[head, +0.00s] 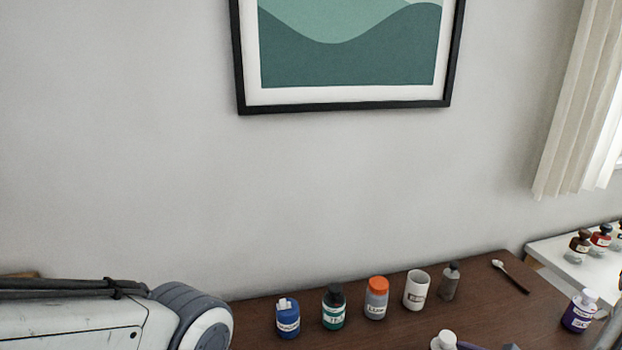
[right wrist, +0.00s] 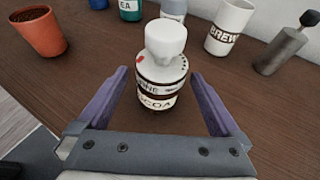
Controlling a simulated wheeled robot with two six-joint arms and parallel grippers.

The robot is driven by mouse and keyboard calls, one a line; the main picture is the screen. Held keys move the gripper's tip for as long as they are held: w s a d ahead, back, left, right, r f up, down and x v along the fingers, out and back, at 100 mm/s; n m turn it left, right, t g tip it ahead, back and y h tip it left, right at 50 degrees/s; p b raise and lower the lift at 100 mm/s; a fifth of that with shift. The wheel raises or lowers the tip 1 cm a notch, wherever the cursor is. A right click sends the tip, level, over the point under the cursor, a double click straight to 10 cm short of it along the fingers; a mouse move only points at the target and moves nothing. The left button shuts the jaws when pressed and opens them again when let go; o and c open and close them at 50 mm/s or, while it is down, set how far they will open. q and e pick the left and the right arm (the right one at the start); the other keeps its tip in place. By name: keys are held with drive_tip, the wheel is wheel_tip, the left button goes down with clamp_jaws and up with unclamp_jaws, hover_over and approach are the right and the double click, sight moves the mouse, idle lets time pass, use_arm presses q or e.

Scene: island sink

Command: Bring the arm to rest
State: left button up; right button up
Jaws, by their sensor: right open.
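My right gripper (right wrist: 160,76) is open in the right wrist view, its two purple fingers spread apart. A white bottle (right wrist: 160,72) with a white knobbed top and a partly readable "COCOA" label stands upright on the brown table between the fingers, with a gap on each side. In the head view only the white top of a bottle (head: 445,340) shows at the bottom edge, beside a small bit of purple. An arm of mine fills the lower left of the head view; my left gripper is out of view.
An orange cup (right wrist: 40,32) is at left.

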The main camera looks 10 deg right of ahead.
drive_tip(key=shift+x, duration=1)
drive_tip(key=shift+d+r, duration=0.15)
drive_tip(key=shift+r, duration=0.7)
drive_tip(key=shift+s+r, duration=0.1)
drive_tip(key=shift+r, duration=0.5)
